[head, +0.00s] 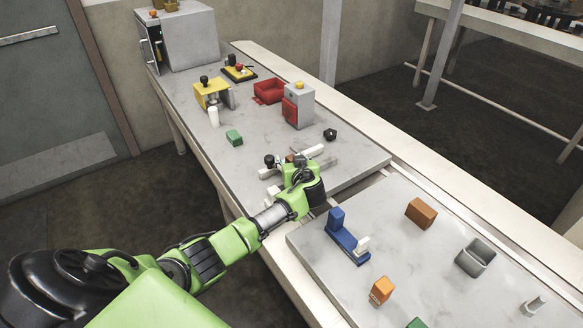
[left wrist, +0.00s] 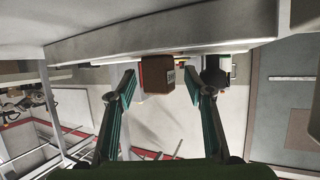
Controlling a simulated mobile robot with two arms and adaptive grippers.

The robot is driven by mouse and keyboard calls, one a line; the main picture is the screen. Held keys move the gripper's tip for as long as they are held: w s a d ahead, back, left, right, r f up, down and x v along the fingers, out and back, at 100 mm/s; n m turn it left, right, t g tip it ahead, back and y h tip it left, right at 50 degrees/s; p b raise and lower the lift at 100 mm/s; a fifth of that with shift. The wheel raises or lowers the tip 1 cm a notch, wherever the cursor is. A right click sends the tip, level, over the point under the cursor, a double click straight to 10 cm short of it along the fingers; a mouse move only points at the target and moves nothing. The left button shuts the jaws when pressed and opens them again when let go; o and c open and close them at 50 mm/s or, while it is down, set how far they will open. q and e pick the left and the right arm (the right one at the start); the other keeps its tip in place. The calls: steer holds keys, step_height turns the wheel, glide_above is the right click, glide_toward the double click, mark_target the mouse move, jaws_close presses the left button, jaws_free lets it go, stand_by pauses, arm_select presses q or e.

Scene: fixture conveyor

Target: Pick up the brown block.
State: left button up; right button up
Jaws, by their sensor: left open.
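A brown block (left wrist: 157,74) with a small dark label shows in the left wrist view, ahead of and between the two spread fingers of my left gripper (left wrist: 158,88). I see a gap on both sides of it. In the head view my left gripper (head: 293,164) reaches over the grey fixture on the far worktop. The gripper hides most of what lies at its fingertips there. Another block of orange-brown colour (head: 420,213) lies on the near worktop, to the right of and apart from my gripper. My right gripper is not in view.
The far worktop (head: 255,185) also holds a green block (head: 234,138), a grey-red box (head: 298,105) and a black nut (head: 330,134). A blue fixture (head: 346,238) and an orange block (head: 381,290) are on the near worktop.

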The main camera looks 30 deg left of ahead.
arm_select(q)
steer(key=c, duration=1.4)
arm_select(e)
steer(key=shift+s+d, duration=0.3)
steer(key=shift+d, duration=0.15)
arm_select(q)
steer(key=shift+o, duration=0.2)
